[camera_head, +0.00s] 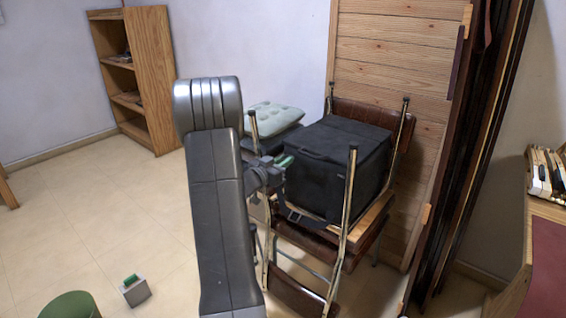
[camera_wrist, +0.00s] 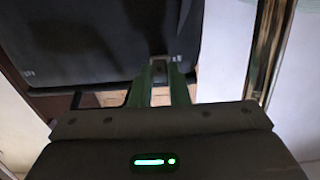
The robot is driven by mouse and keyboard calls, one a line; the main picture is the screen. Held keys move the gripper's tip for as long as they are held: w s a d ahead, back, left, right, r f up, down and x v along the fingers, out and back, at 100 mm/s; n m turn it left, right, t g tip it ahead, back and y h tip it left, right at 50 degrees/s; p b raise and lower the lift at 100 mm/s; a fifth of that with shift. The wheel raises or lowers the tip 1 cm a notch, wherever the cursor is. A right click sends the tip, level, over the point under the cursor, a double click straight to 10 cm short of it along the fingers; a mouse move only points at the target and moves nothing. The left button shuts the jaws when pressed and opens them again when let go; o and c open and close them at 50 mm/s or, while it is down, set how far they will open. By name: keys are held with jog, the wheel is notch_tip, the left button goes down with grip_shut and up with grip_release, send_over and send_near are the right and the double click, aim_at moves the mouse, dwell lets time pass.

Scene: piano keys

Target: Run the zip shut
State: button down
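A black fabric bag (camera_head: 338,160), box-shaped, sits on a folding chair with its lid side up. It also fills the upper left of the wrist view (camera_wrist: 95,35). My gripper shows a green finger in the head view (camera_head: 284,161), at the bag's left front edge. In the wrist view, my gripper's two green fingers (camera_wrist: 160,72) point at the bag's lower right edge. A small pale grey piece sits between the tips; whether they grip it is unclear. The zip and its pull cannot be made out.
Metal chair legs (camera_head: 348,205) rise in front of the bag, close to my arm. A pale green cushion (camera_head: 273,116) lies behind at left. A wooden panel (camera_head: 392,75) stands behind. A small grey box with a green top (camera_head: 134,290) is on the floor.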

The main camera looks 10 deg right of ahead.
jog(key=s+d+b, duration=0.1)
jog(key=s+d, duration=0.2)
jog(key=s, duration=0.2)
jog(key=s+d+b, duration=0.1)
jog(key=s+d, duration=0.3)
jog(key=s+d+b, duration=0.1)
jog(key=s+d, duration=0.3)
jog(key=s, duration=0.1)
jog(key=shift+s+d, duration=0.15)
jog(key=shift+s, duration=0.15)
jog(key=c, duration=1.4)
grip_release()
jog(key=shift+s+d, duration=0.15)
jog(key=shift+s+a, duration=0.2)
jog(key=shift+a, duration=0.3)
jog(key=p+v, duration=0.1)
jog(key=v, duration=1.1)
jog(key=shift+s+a, duration=0.25)
jog(key=shift+s, duration=0.1)
